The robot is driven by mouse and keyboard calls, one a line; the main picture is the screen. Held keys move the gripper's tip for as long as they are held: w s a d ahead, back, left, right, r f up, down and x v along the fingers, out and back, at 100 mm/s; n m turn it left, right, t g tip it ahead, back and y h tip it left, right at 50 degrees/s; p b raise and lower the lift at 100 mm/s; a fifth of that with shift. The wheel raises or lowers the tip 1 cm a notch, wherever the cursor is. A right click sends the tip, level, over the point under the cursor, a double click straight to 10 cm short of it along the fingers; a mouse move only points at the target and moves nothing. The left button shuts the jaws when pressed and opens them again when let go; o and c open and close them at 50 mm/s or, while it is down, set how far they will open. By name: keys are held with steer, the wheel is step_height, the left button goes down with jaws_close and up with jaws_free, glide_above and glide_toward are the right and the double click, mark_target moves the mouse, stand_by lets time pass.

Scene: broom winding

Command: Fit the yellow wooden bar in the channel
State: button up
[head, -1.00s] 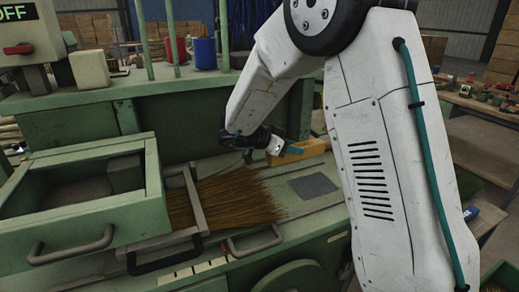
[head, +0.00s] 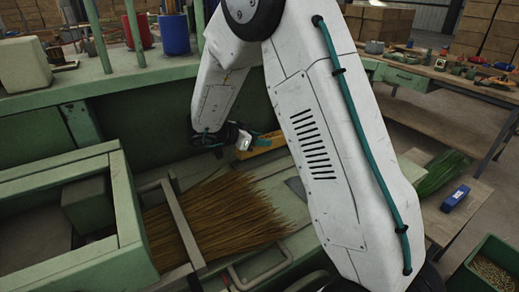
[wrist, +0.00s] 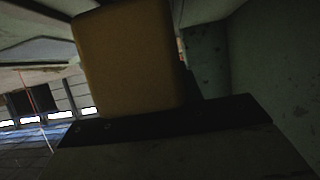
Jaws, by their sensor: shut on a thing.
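The yellow wooden bar (head: 268,147) shows at the back of the green bench, close to the machine's rear wall and partly hidden by my arm. My gripper (head: 250,140) is at the bar's left part and is shut on it. In the wrist view the bar (wrist: 130,60) is a large, dark yellow block with rounded corners, above a dark flat edge. I cannot tell the channel apart from the other green surfaces, nor whether the bar touches the bench.
Brown broom bristles (head: 210,220) lie on the bench under a grey clamp bar (head: 184,228), left of my arm. A green open box (head: 122,215) stands at the left. Red (head: 137,32) and blue (head: 174,35) containers stand on the ledge behind. A bin (head: 490,265) is at lower right.

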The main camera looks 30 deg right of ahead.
mark_target(260, 148)
steer(key=shift+f, duration=1.8)
steer(key=shift+f, duration=0.1)
steer(key=o, duration=1.2)
steer(key=shift+s, duration=0.1)
steer(key=v, duration=1.2)
